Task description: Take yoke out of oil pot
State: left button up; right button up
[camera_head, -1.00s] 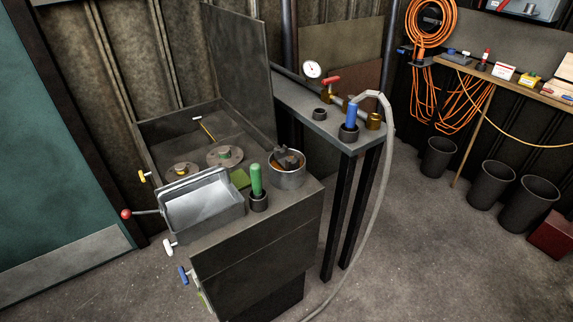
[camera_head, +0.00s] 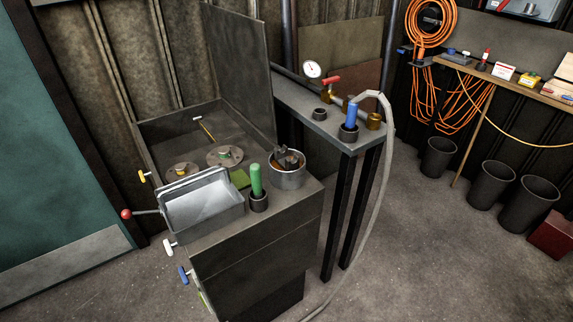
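The oil pot (camera_head: 287,178) is a round metal pot on the right part of the dark bench top. Brownish oil shows inside it. The yoke (camera_head: 289,157), a dark grey metal piece, sits in the pot and sticks up above the rim. Its lower part is hidden by the pot wall. Neither of my grippers shows in the head view.
A green-handled tool stands in a dark holder (camera_head: 259,202) left of the pot. A grey metal tray (camera_head: 205,207) lies farther left. A raised lid (camera_head: 237,66) stands behind. A narrow side table (camera_head: 346,144) holds a blue-handled tool (camera_head: 351,117) and a hose (camera_head: 388,125).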

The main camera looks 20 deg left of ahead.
aim_at(286, 165)
jog(key=u, duration=0.75)
jog(key=i+l+u, duration=0.15)
jog(key=u, duration=0.25)
jog(key=i+l+u, duration=0.1)
jog(key=l+u, duration=0.25)
jog(key=i+l+u, duration=0.1)
jog(key=l+u, duration=0.65)
